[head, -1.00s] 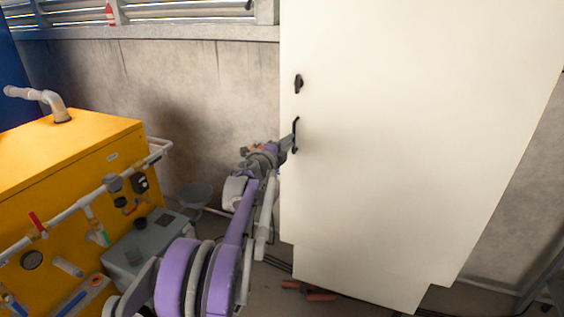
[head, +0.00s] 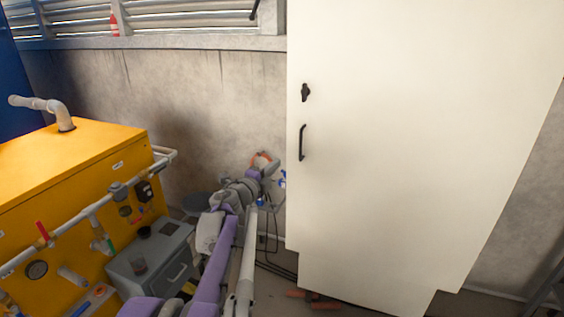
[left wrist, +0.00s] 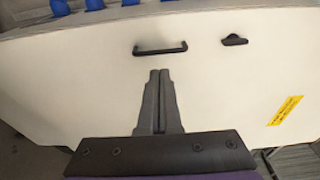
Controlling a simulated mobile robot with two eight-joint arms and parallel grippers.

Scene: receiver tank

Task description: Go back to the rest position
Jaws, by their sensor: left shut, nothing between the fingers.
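My left gripper (head: 271,168) is at the left edge of the tall white cabinet door (head: 400,150), left of and slightly below its black handle (head: 302,142). In the left wrist view its two dark fingers (left wrist: 160,75) are together with nothing between them. The handle (left wrist: 160,49) lies just beyond the fingertips there, apart from them. The black latch knob (head: 305,92) sits above the handle in the head view. My right gripper is not in view.
A yellow machine (head: 75,180) with pipes and valves stands at left, beside a grey box (head: 150,260). Below the louvred window is a bare concrete wall (head: 200,90). Cables and reddish pieces (head: 312,299) lie on the floor by the cabinet.

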